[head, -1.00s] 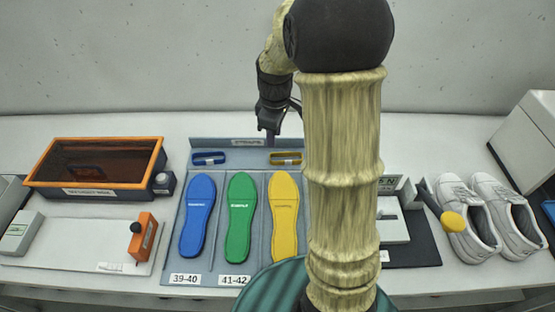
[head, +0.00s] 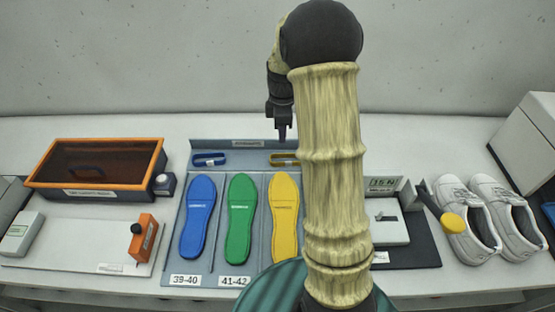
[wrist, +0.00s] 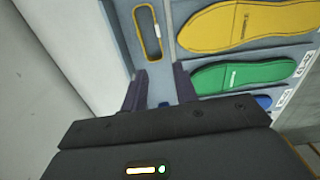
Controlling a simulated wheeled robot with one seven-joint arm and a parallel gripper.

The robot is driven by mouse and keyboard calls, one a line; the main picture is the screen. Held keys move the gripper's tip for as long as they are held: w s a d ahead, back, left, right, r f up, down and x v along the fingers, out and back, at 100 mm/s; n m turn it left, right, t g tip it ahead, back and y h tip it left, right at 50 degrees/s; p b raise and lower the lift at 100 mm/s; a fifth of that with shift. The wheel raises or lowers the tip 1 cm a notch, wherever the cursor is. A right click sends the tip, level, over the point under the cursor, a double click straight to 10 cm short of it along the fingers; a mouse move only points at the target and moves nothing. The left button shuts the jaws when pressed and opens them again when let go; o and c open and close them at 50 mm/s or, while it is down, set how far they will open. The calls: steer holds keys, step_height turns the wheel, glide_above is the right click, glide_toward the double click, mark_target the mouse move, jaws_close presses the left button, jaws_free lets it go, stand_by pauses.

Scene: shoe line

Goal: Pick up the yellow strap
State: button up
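The yellow strap (head: 284,163) is a small flat loop with a pale label, lying in the grey tray behind the yellow insole (head: 284,215). In the wrist view the strap (wrist: 152,58) is upper centre, just beyond the fingertips. My gripper (head: 282,136) hangs over the back of the tray, above and slightly behind the strap. In the wrist view my gripper (wrist: 160,84) shows two dark fingers spread apart with nothing between them. The strap is outside the fingers. My arm hides part of the tray's right side.
A blue strap (head: 209,159) lies left in the grey tray (head: 222,177), with blue (head: 198,215) and green (head: 240,215) insoles in front. An orange-rimmed box (head: 95,140) stands left. White shoes (head: 480,215) stand right. A wall rises behind.

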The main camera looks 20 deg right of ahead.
glide_above(287, 164)
steer(key=w+a, duration=0.1)
steer(key=a, duration=0.1)
steer(key=f+p, duration=0.1)
steer(key=f, duration=0.7)
steer(key=shift+d, duration=0.2)
steer(key=shift+s+f+p, duration=0.1)
steer(key=shift+f+p, duration=0.6)
steer(key=shift+f, duration=1.9)
jaws_close()
